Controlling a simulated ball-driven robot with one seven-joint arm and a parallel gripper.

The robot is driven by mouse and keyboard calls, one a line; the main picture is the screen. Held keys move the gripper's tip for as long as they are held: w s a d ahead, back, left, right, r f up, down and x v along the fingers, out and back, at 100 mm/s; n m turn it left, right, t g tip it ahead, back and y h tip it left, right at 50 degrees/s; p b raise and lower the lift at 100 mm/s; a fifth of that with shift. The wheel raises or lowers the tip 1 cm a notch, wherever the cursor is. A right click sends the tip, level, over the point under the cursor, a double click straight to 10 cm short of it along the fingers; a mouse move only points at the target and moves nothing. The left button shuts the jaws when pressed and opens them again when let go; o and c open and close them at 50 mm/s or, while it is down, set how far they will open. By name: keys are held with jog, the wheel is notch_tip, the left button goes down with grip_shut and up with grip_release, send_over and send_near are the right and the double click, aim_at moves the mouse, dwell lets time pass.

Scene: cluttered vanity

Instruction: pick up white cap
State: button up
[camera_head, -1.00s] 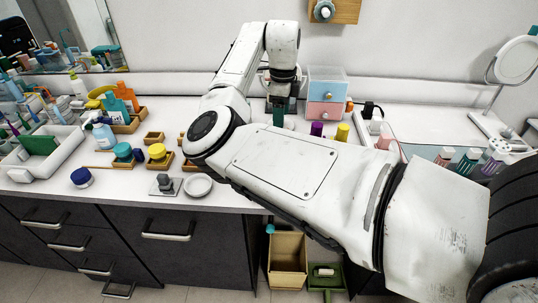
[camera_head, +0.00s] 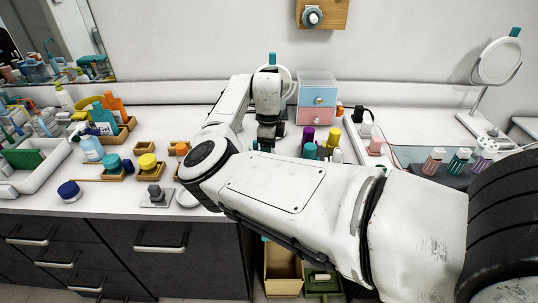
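My gripper (camera_head: 266,143) is at the back of the counter, at the end of my bent white arm. Its dark body points down, and my forearm hides the lower part, so I cannot tell if it is open or shut. I cannot pick out a white cap for certain. A small whitish item (camera_head: 337,155) stands right of my gripper, beside a teal item (camera_head: 310,151) and a yellow bottle (camera_head: 333,137); it is too small to tell whether it is the cap. My arm covers part of the counter there.
A purple bottle (camera_head: 307,134) stands right of my gripper, before a small drawer box (camera_head: 317,97). Wooden trays with jars, a spray bottle (camera_head: 90,147) and a white bin (camera_head: 48,165) fill the left. A round mirror (camera_head: 498,62) stands at the right.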

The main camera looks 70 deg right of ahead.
jog(key=shift+f, duration=0.6)
jog(key=shift+c, duration=0.4)
jog(key=c, duration=1)
jog(key=shift+r, duration=0.1)
